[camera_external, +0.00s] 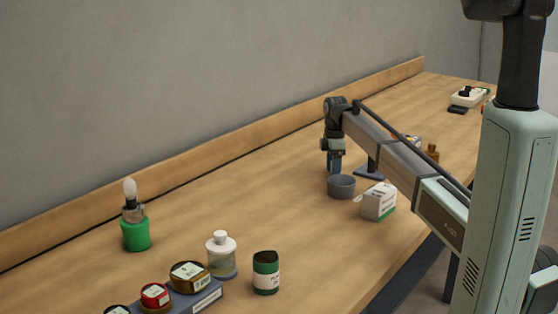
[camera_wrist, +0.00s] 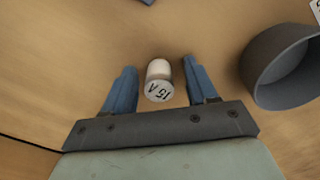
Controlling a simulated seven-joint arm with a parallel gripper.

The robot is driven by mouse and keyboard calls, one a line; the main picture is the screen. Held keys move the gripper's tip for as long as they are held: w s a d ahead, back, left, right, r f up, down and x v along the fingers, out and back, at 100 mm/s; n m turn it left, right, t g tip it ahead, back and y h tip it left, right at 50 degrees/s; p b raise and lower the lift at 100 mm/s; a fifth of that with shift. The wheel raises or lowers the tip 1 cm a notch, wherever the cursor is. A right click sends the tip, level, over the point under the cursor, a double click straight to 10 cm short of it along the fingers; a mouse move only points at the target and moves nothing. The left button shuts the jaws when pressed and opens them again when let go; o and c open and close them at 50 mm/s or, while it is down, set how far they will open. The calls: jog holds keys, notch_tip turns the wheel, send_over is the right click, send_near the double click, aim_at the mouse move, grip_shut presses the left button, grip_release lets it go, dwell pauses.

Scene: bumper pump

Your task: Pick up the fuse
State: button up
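The fuse (camera_wrist: 158,82) is a small white cylinder with a grey end cap marked "15 A". In the wrist view it sits between the two blue fingers of my gripper (camera_wrist: 160,88), with a gap on each side. The fingers are apart and do not touch it. In the external view my gripper (camera_external: 335,167) points down low over the wooden table, just left of a grey bowl. The fuse cannot be made out in the external view.
The grey bowl (camera_external: 341,187) stands close on the right of my gripper and also shows in the wrist view (camera_wrist: 285,68). A white box (camera_external: 379,202) is beside it. A green-based bulb (camera_external: 135,217), a bottle (camera_external: 221,255) and a green jar (camera_external: 266,272) stand nearer the camera.

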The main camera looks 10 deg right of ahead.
grip_shut()
dwell(0.3)
